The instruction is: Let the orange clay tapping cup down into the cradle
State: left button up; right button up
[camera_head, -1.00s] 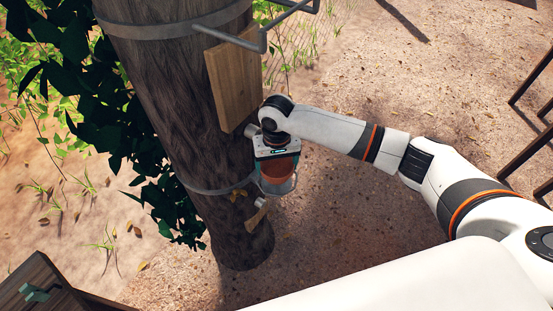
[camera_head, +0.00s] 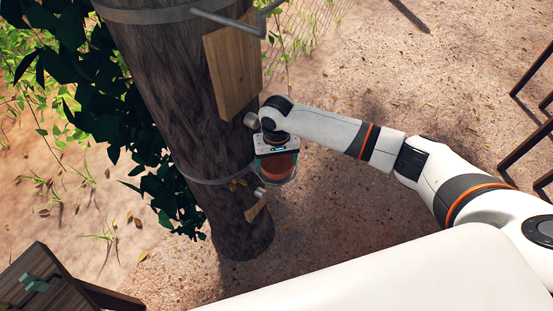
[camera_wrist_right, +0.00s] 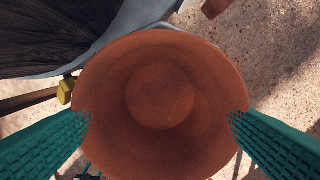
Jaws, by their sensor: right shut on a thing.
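The orange clay tapping cup (camera_head: 279,165) is upright at the right side of the trunk. In the right wrist view I look down into the empty cup (camera_wrist_right: 160,85). My right gripper (camera_head: 276,150) is shut on it, with green ridged fingers at opposite sides of the rim; the gripper (camera_wrist_right: 161,118) also shows in the wrist view. The grey metal cradle (camera_head: 283,182) is on the trunk's lower band, around or just under the cup. The cup hides most of it, so I cannot tell whether the cup rests on it. My left gripper is out of view.
The thick trunk (camera_head: 185,100) stands close left of the gripper. A wooden board (camera_head: 232,70) and a grey metal bar (camera_head: 230,22) are above, and a small wooden spout-like piece (camera_head: 257,208) is below. Leaves are at left.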

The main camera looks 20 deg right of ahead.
jog(key=o, duration=1)
jog(key=shift+c, duration=0.2)
jog(key=shift+r, duration=0.1)
